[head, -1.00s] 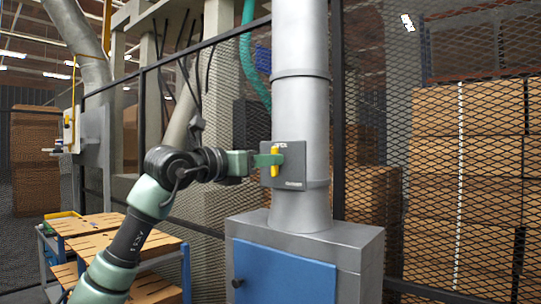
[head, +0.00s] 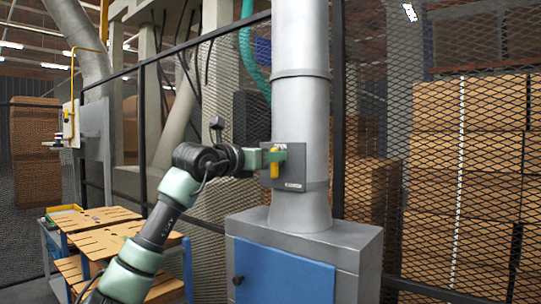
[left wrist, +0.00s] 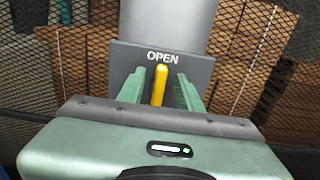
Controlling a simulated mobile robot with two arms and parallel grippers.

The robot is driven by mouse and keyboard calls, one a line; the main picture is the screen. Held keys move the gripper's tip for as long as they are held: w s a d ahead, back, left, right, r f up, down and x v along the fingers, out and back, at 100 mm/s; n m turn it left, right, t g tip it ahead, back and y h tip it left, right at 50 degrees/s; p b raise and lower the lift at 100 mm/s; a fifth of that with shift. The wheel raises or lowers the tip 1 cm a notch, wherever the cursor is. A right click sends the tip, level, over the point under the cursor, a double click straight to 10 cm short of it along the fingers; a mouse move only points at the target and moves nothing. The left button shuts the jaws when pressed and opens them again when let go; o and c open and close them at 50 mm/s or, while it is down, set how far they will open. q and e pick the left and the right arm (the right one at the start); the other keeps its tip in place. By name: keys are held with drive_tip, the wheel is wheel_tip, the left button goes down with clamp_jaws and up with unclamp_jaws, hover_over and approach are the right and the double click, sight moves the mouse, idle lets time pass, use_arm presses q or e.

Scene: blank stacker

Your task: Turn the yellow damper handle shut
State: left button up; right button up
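The yellow damper handle (head: 275,170) stands upright on a dark grey plate (head: 296,180) fixed to the metal duct. In the left wrist view the handle (left wrist: 159,85) points up to the word OPEN on the plate (left wrist: 203,68). My left gripper (head: 274,155) is at the handle's upper part, and its green fingers hide the handle's top in the head view. In the left wrist view the left gripper (left wrist: 159,92) is open, with one finger on each side of the handle and a gap showing on both sides. My right gripper is not in view.
The round duct (head: 302,110) rises from a grey cabinet (head: 340,240) with a blue door (head: 285,272). A mesh fence (head: 465,180) stands behind, with stacked boxes beyond it. A workbench (head: 105,220) with wooden boards stands at the left.

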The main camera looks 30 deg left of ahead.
use_arm(q)
clamp_jaws()
drive_tip(key=shift+m, duration=0.3)
drive_tip(key=m, duration=0.5)
drive_tip(key=d+f+m+p, duration=0.1)
drive_tip(key=m, duration=0.5)
drive_tip(key=d+f+m+p, duration=0.1)
drive_tip(key=m, duration=0.5)
drive_tip(key=shift+s, duration=0.1)
drive_tip(key=shift+f+m, duration=0.1)
drive_tip(key=shift+m, duration=0.3)
unclamp_jaws()
